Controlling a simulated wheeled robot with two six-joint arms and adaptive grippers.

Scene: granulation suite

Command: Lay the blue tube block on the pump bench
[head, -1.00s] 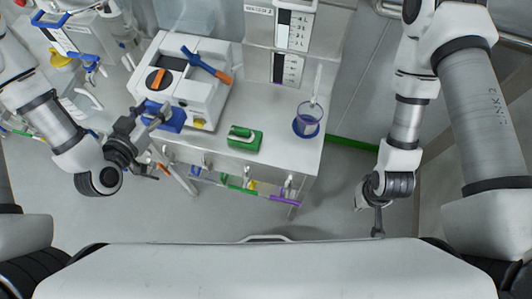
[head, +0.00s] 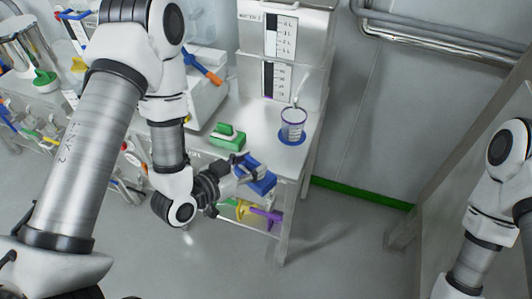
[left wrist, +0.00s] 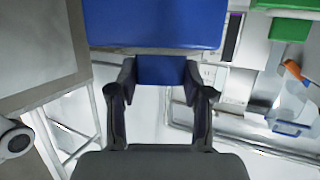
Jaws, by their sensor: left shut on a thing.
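The blue tube block (head: 259,181) is in my left gripper (head: 232,177), tilted, at the front edge of the pump bench (head: 262,143) in the head view. The bench carries a green block (head: 228,137) to the left and a purple-rimmed beaker (head: 293,123) on a blue round base behind. In the left wrist view the blue tube block (left wrist: 152,22) fills the top middle, with its narrower grip (left wrist: 160,70) between the two fingers. I cannot tell whether the block touches the bench. My right gripper is out of view.
A white scale-marked unit (head: 287,45) stands at the bench's back. A white machine with a blue-and-orange handle (head: 204,68) is on the left. Bare bench lies between the green block and the beaker. Coloured items sit on a lower shelf.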

